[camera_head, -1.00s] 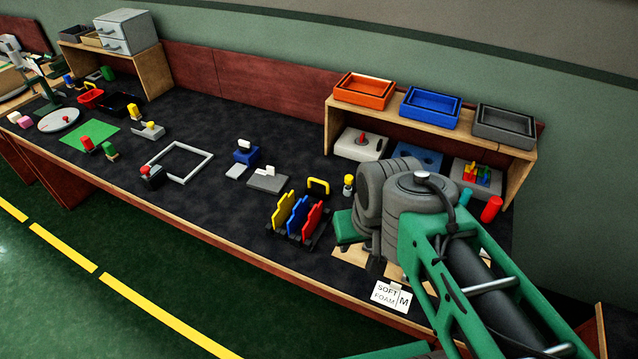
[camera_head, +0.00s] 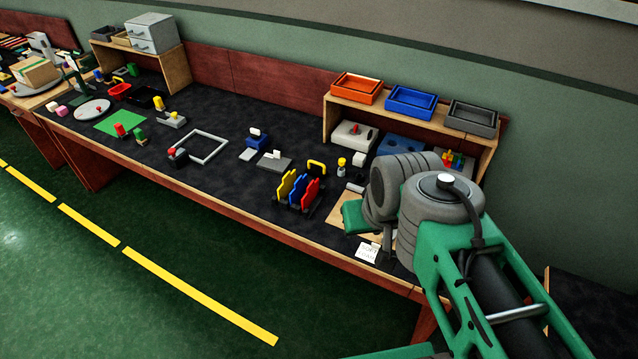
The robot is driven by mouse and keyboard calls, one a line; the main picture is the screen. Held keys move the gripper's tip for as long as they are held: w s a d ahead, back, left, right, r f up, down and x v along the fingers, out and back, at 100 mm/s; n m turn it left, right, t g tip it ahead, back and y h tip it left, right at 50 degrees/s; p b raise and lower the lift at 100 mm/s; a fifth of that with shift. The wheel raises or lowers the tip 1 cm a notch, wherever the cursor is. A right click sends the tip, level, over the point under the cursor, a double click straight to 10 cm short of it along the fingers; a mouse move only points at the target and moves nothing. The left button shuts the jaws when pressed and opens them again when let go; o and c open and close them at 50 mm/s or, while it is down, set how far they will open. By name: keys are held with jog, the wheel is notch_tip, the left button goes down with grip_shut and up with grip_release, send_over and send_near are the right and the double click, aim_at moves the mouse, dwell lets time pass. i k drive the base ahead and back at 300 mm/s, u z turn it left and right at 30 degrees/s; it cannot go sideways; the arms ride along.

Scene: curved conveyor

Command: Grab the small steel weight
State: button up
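I cannot pick out the small steel weight with certainty. A small light-grey piece (camera_head: 355,187) lies on the bench just behind my gripper, too small to identify. My gripper (camera_head: 354,217) is at the right part of the bench, over or beside a pale wooden board (camera_head: 338,212). Its green end shows at the left of my grey wrist, but the fingers are mostly hidden, so I cannot see whether it is open or holds anything. A white card (camera_head: 368,252) lies near the front edge below it.
A rack with yellow, blue and red plates (camera_head: 298,190) stands left of my gripper. A yellow-topped piece (camera_head: 341,165) stands behind it. A wooden shelf (camera_head: 488,162) with orange, blue and grey trays is at the back right.

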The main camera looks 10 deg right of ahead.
aim_at(311, 170)
jog(key=z, duration=0.4)
jog(key=i, duration=0.7)
jog(key=u, duration=1.2)
jog(key=i, duration=0.4)
jog(key=u, duration=0.35)
